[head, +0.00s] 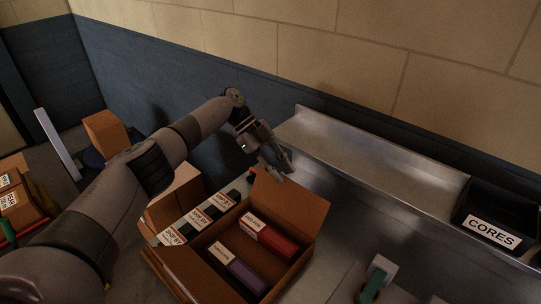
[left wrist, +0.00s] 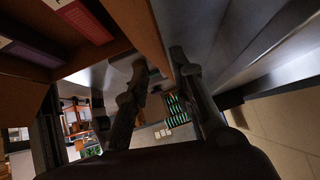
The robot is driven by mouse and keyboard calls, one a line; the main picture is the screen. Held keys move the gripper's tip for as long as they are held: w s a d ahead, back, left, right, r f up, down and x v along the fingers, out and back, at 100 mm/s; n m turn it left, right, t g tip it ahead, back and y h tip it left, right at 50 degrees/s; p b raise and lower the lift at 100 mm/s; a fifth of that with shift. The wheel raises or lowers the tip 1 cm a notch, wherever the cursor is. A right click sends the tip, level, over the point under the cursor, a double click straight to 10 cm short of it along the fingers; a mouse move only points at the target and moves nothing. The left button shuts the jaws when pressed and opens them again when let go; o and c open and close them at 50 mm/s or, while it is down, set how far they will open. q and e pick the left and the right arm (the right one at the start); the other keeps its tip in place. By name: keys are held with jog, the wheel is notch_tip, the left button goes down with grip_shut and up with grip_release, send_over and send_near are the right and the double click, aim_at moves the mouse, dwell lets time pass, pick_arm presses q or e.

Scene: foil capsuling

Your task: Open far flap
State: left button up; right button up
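An open cardboard box (head: 228,233) stands on the bench with a red carton (head: 272,236) and a purple carton (head: 240,269) inside. Its far flap (head: 292,207) stands up and leans outward. My left gripper (head: 280,168) is just above the flap's upper edge. In the left wrist view the flap (left wrist: 148,28) runs down between the two fingers of the left gripper (left wrist: 165,80). The fingers are apart, and the flap looks closer to the right-hand finger; contact cannot be told. The red carton (left wrist: 80,18) shows there at the upper left. My right gripper is not in view.
A metal ledge (head: 375,155) runs along the wall behind the box, with a black bin labelled CORES (head: 492,232) at its right end. Labelled "SHIP BY" packages (head: 197,218) lie left of the box. A green-handled tool (head: 374,282) is at the front right.

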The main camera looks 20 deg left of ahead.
pick_arm(q)
jog(key=v, duration=0.6)
jog(key=shift+r, duration=0.25)
jog(key=shift+a, duration=0.2)
jog(key=shift+w, duration=0.1)
